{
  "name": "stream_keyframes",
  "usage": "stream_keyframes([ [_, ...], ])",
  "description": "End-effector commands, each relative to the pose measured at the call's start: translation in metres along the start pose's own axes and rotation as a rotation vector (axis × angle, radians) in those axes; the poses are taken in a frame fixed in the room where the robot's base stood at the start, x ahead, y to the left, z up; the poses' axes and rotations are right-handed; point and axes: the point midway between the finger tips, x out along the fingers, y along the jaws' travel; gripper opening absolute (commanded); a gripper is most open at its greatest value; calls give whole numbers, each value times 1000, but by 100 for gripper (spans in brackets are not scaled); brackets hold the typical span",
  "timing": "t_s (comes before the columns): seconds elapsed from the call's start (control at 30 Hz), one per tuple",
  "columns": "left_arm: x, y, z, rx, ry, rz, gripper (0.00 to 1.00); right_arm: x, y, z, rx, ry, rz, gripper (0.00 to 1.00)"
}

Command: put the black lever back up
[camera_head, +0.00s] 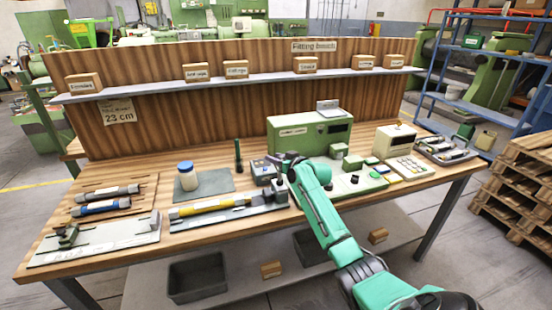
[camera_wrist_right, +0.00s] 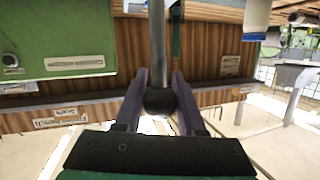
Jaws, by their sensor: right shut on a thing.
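The black lever shows in the right wrist view as a grey rod (camera_wrist_right: 157,45) with a round black knob (camera_wrist_right: 160,101). My right gripper (camera_wrist_right: 161,92) has its two fingers on either side of the knob and is shut on it. My left gripper is not in view.
A yellow-banded tube (camera_head: 207,207) lies on the fixture. A thin dark post (camera_head: 238,156) stands just left of the gripper. A blue-lidded jar (camera_head: 187,176) stands on a grey mat. A green machine box (camera_head: 309,132) is behind. Two tubes (camera_head: 104,207) lie at left.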

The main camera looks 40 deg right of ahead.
Motion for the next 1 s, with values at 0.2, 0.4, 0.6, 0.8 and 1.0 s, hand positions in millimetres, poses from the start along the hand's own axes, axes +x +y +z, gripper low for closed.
stream_keyframes([
  [0.2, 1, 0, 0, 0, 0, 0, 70, 2, -2, 13, 5, -25, -4, 0],
  [0.4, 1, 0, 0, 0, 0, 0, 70, 2, -2, 13, 5, -26, -5, 0],
  [0.6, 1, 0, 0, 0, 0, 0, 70, 2, -2, 13, 5, -26, -5, 46],
  [0.8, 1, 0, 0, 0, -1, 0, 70, 1, -1, 8, 4, -17, -3, 68],
  [1.0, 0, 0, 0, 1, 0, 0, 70, 0, 0, 6, 2, -11, -2, 68],
])
